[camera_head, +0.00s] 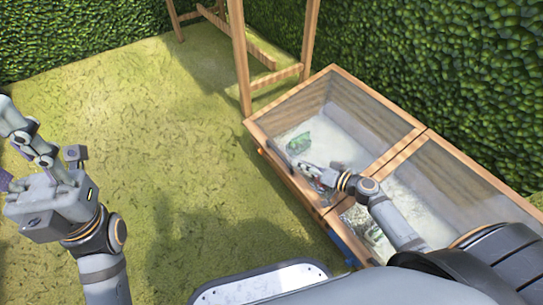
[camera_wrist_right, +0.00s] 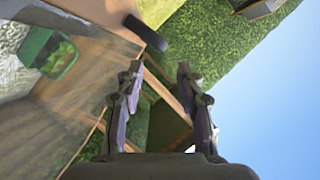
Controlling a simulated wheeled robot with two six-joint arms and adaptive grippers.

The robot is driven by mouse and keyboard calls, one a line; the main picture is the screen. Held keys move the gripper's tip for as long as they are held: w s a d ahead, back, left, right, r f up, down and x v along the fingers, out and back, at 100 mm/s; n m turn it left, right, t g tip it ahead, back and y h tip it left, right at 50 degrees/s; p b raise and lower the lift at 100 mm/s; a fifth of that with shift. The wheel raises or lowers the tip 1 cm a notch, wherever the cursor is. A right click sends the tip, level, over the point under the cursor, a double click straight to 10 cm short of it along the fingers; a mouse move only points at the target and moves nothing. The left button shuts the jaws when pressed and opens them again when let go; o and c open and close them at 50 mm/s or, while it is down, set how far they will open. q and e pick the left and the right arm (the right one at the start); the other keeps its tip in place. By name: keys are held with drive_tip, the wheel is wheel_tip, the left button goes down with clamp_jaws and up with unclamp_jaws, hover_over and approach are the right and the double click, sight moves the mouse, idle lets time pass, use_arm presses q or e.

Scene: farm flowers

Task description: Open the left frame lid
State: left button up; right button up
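The wooden cold frame (camera_head: 320,212) stands at the right in the head view, split into a left section and a right section. The left frame lid (camera_head: 362,112) is a glassy pane in a wooden surround. I cannot tell whether it is shut. My right gripper (camera_head: 306,168) is over the front part of the left section. In the wrist view my right gripper (camera_wrist_right: 158,75) has its two fingers apart with nothing between them. My left gripper (camera_head: 30,165) is raised over the grass, far from the frame, partly cut off; its opening is unclear.
A green crate (camera_wrist_right: 54,55) with green contents lies in the left section. A wooden stand (camera_head: 242,60) rises behind the frame's left end. Hedges (camera_head: 440,60) border the back and right. Open grass (camera_head: 170,150) lies left of the frame.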

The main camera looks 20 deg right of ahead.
sight(280, 154)
drive_tip(key=b+x, duration=0.2)
drive_tip(key=x, duration=0.8)
drive_tip(key=shift+w+b, duration=0.1)
drive_tip(key=shift+b, duration=0.25)
drive_tip(key=shift+c, duration=0.4)
clamp_jaws()
